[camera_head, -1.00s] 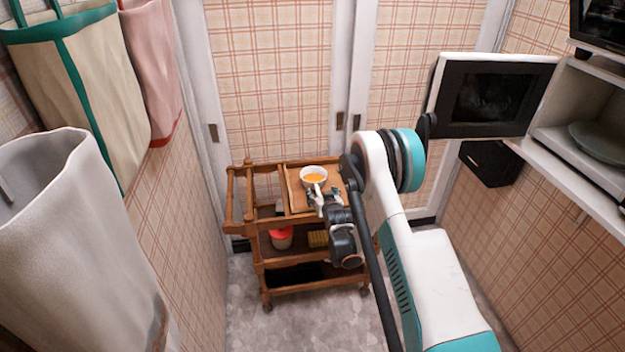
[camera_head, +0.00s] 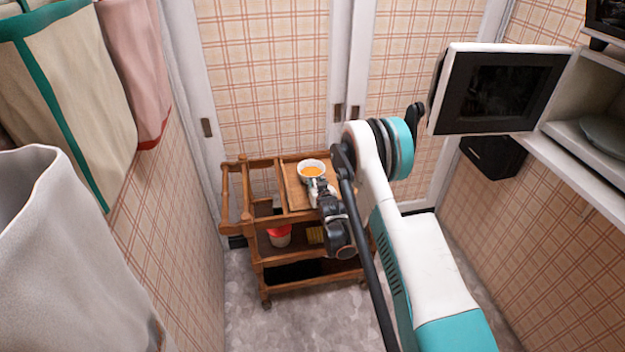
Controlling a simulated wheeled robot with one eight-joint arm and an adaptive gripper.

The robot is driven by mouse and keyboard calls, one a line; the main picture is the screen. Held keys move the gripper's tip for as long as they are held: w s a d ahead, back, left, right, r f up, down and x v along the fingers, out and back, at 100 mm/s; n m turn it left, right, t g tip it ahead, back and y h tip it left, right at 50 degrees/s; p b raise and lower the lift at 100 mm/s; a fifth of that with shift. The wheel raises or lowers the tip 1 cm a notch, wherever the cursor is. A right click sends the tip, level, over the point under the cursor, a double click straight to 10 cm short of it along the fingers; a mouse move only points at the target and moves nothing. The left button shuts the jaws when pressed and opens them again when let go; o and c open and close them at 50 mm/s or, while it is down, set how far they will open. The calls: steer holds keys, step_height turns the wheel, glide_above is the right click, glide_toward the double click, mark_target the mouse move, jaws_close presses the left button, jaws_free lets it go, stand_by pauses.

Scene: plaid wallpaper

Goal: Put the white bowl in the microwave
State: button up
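The white bowl (camera_head: 312,162), with orange contents, sits upright at the back of the wooden cart's top, on a board (camera_head: 297,192). My gripper (camera_head: 318,186) is at the bowl's near side, close to or touching its rim. The fingers are small and partly hidden by my wrist, so I cannot tell whether they are open or shut on the rim. The microwave (camera_head: 562,128) is on the right, with its dark-windowed door (camera_head: 500,92) swung wide open. A round plate (camera_head: 605,132) shows inside it, cut off by the picture edge.
The wooden cart (camera_head: 262,222) has a red-lidded container (camera_head: 279,236) and a yellow item (camera_head: 316,235) on its middle shelf. Hanging bags (camera_head: 70,90) line the left wall. A black box (camera_head: 492,156) is under the microwave shelf. Floor left of my arm is clear.

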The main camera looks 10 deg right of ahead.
jaws_close()
steer(key=shift+r, duration=0.2)
